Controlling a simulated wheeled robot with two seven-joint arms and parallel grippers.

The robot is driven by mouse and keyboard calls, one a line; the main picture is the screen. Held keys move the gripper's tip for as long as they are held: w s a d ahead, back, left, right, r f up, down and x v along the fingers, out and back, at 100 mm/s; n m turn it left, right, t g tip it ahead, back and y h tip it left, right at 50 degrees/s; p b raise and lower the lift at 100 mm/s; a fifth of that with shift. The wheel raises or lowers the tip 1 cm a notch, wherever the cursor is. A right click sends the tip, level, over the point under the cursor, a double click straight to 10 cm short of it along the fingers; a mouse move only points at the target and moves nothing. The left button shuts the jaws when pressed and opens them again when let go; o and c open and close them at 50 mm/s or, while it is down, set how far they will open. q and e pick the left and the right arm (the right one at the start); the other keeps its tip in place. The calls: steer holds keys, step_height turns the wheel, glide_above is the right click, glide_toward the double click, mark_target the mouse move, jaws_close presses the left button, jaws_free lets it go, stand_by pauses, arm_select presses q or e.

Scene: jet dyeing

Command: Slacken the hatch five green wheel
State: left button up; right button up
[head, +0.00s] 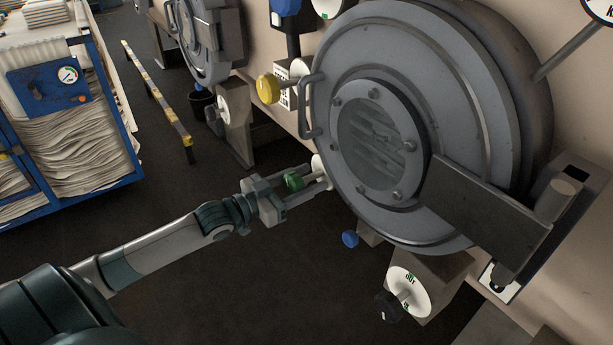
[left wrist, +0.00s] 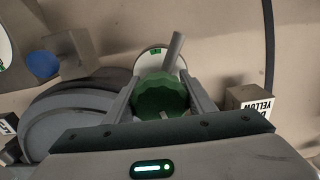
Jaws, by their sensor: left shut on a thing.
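The green wheel (head: 293,182) is a small knob beside the lower left rim of the large round grey hatch (head: 400,110). My left gripper (head: 300,182) comes in from the left and is shut on the green wheel. In the left wrist view the faceted green wheel (left wrist: 160,95) sits between the two fingers, in front of a white round dial (left wrist: 153,60) with a green mark. A grey rod sticks up beside the wheel there. The dial is mostly hidden in the head view. My right gripper is not in view.
A yellow knob (head: 268,88) and the hatch handle (head: 309,106) are above the gripper. A blue knob (head: 350,239) and a black knob (head: 389,306) are below the hatch. A blue cart (head: 100,90) with folded cloth stands at left.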

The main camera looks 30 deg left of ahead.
arm_select(q)
steer(key=shift+f+m, duration=0.15)
steer(key=shift+m, duration=0.25)
steer(key=shift+m+p, duration=0.35)
steer(key=shift+m, duration=0.65)
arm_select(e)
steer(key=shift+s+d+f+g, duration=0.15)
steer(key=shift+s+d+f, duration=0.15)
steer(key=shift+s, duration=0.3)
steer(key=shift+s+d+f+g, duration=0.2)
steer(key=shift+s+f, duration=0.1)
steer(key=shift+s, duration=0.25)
arm_select(q)
steer(key=o, duration=1.1)
steer(key=shift+c, duration=0.2)
steer(key=shift+s, duration=0.1)
